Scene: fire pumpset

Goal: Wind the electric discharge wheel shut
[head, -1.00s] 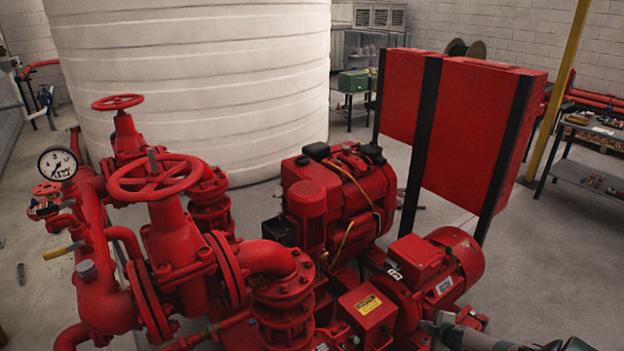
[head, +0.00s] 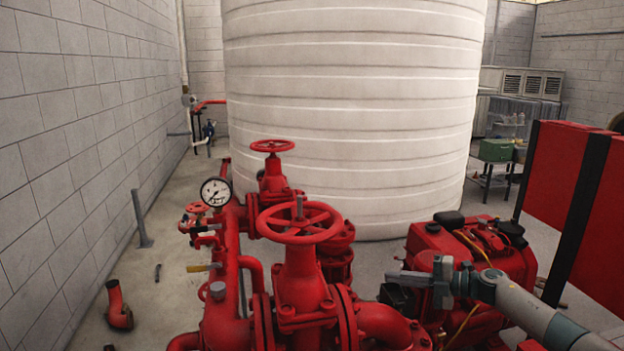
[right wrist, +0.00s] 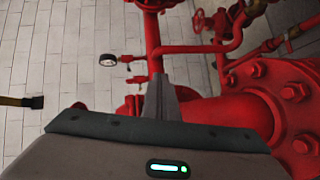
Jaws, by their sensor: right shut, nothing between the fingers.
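I cannot tell from labels which one is the electric discharge wheel. My right gripper (head: 390,277) reaches in from the right, shut and empty, its fingers pointing left. It is right of the nearer wheel, lower in the picture and apart from it. Its fingers (right wrist: 160,98) show together in the right wrist view. My left gripper is out of view.
A pressure gauge (head: 215,192) and small valves stand on the left pipe. A red engine (head: 470,250) is behind my right arm. A big white tank (head: 350,110) fills the back. A loose red elbow (head: 119,305) lies on the floor by the left wall.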

